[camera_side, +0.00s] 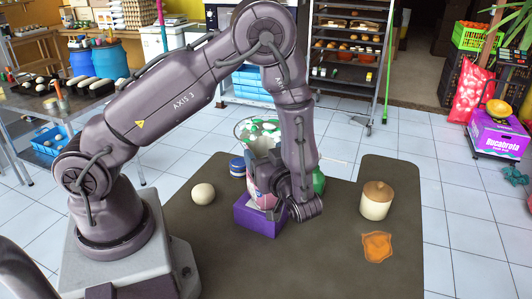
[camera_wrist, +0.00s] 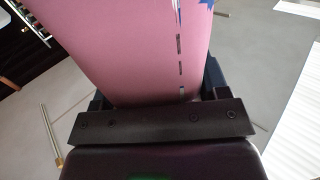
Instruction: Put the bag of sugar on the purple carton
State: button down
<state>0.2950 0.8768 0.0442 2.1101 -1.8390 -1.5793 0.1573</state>
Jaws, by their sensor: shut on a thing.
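The bag of sugar (camera_side: 262,180) is pink and pale, and stands roughly upright directly above the purple carton (camera_side: 257,220) on the dark table. My gripper (camera_side: 274,202) is shut on the bag, low down and from the right. In the wrist view the pink side of the bag (camera_wrist: 125,50) rises from between the jaws (camera_wrist: 155,105). The bag's lower end meets the carton's top in the side view, but I cannot tell whether it rests there or hangs just above. My wrist hides part of both.
On the table (camera_side: 325,255) are a pale ball (camera_side: 203,193), a blue jar (camera_side: 237,167), a lidded cream pot (camera_side: 376,201) and an orange flat piece (camera_side: 377,246). A green object (camera_side: 319,182) is partly hidden behind my wrist. The table's front middle is clear.

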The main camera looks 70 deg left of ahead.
jog(key=shift+f, duration=0.1)
jog(key=shift+c, duration=0.7)
grip_release()
